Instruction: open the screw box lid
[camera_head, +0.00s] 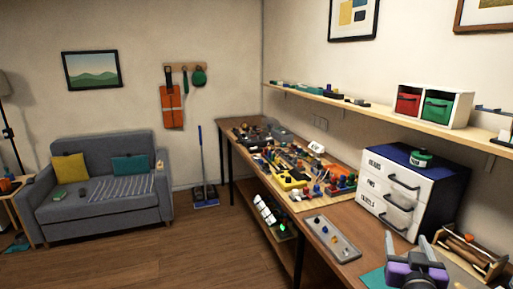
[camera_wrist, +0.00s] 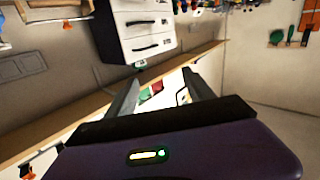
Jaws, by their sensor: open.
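My gripper (camera_head: 416,238) is open and empty above the near right part of the workbench, its two grey fingers spread. In the wrist view my gripper (camera_wrist: 162,76) also shows spread fingers with nothing held between them. I cannot tell for sure which thing is the screw box. A small round green tub with a pale band (camera_head: 421,160) sits on top of the white drawer cabinet (camera_head: 393,193), beyond my gripper and apart from it. The cabinet also shows tilted in the wrist view (camera_wrist: 143,22), with dark handles; its drawers look shut.
A grey tray with small parts (camera_head: 322,229) lies on the bench, left of my gripper. A wooden tote (camera_head: 478,262) stands at the right. Many small parts crowd the far bench. A wall shelf (camera_head: 380,112) holds red and green bins (camera_head: 432,105).

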